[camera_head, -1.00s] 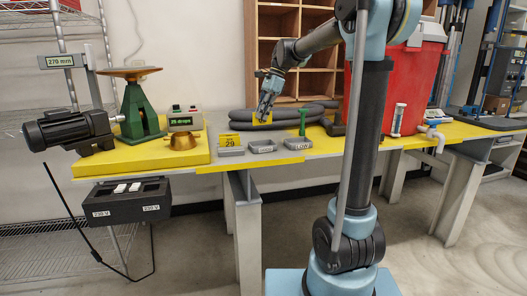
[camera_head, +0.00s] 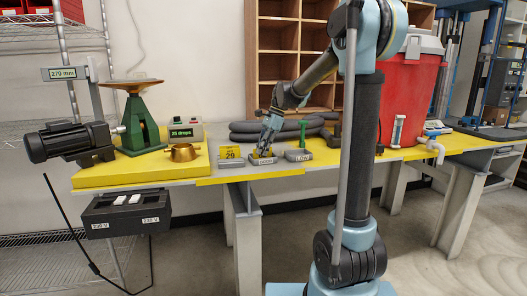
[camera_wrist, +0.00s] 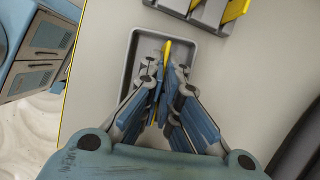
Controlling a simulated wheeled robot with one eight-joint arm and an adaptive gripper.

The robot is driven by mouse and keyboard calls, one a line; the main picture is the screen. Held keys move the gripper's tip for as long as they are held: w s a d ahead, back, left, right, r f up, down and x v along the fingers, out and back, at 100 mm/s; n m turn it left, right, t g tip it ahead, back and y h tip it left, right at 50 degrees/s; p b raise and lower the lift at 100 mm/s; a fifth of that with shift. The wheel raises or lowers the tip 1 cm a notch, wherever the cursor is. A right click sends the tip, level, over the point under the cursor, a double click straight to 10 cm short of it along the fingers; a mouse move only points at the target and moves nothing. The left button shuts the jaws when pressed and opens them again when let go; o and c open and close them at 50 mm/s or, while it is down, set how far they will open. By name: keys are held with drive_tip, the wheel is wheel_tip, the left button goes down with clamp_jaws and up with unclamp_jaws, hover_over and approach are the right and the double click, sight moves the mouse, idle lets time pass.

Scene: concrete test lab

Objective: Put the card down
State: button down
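The yellow card (camera_wrist: 167,50) stands edge-on between the fingertips of my gripper (camera_wrist: 165,72) in the wrist view. In the head view my gripper (camera_head: 265,150) points down at the middle grey tray (camera_head: 264,162), with a bit of yellow at its tips. The fingers look shut on the card. The card's lower edge is inside the outline of the tray (camera_wrist: 134,52); I cannot tell whether it touches the floor. Another yellow card marked 29 (camera_head: 230,152) stands at the left grey tray (camera_head: 232,163). It also shows at the top of the wrist view (camera_wrist: 236,10).
A third grey tray (camera_head: 299,155) is to the right, near a green upright piece (camera_head: 302,132). Thick dark hoses (camera_head: 245,133) lie behind the trays. A brass pot (camera_head: 183,152) and a green stand (camera_head: 138,125) are left. A red tank (camera_head: 407,90) is right.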

drive_tip(key=c, duration=1.8)
unclamp_jaws()
drive_tip(key=v, duration=1.2)
drive_tip(key=s+d+f+n+t+h, duration=0.1)
drive_tip(key=s+d+f+n, duration=0.3)
drive_tip(key=s, duration=0.7)
drive_tip(key=s+d+f+n+t+h, duration=0.1)
drive_tip(key=s+d+f+n, duration=0.4)
drive_tip(key=s+f, duration=0.6)
drive_tip(key=s+d+f+n+t+h, duration=0.2)
drive_tip(key=s+d+f+n, duration=0.3)
drive_tip(key=s+d+f, duration=0.3)
drive_tip(key=s+f, duration=0.3)
drive_tip(key=shift+s+d+f, duration=0.25)
drive_tip(key=shift+d, duration=0.1)
